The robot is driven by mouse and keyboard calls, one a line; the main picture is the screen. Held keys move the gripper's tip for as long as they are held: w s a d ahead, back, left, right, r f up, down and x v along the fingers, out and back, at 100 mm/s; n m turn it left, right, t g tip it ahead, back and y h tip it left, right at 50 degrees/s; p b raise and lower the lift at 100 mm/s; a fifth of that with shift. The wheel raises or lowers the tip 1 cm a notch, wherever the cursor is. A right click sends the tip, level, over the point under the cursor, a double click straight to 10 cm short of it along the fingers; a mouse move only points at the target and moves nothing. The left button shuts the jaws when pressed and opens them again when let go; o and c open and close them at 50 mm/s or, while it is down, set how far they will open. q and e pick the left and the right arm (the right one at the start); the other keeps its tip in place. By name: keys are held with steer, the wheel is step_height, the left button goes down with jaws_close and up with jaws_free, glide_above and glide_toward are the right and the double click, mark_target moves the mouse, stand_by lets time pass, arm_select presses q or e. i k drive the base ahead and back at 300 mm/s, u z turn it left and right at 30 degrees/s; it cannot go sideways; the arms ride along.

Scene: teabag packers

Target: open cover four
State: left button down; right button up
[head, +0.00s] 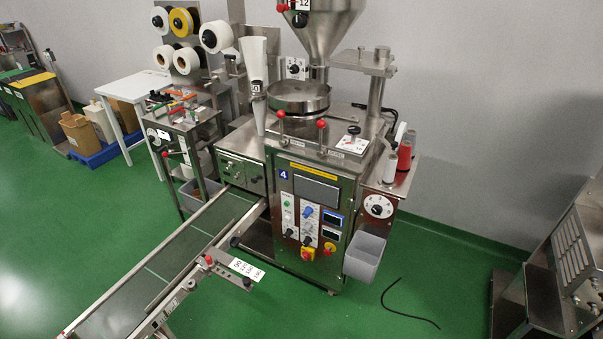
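The packing machine marked with a blue "4" (283,174) stands in the middle of the head view. Its front has a control panel (310,225) with knobs, buttons and a small display. A steel box front with small black knobs (241,172) sits left of the panel, above the conveyor, and looks closed. A round steel bowl (299,97) is on top below the hopper (325,25). Red-knobbed levers (320,125) stand at the top front edge. I cannot tell for certain which part is cover four. Neither of my grippers is in view.
A conveyor (160,265) runs from the machine to the lower left. A grey bin (364,256) hangs at the machine's right front. A black cable (408,312) lies on the green floor. A steel unit (565,260) stands at the right.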

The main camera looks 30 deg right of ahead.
mark_target(244, 172)
steer(key=z, duration=0.15)
steer(key=i, duration=1.3)
steer(key=u, duration=0.6)
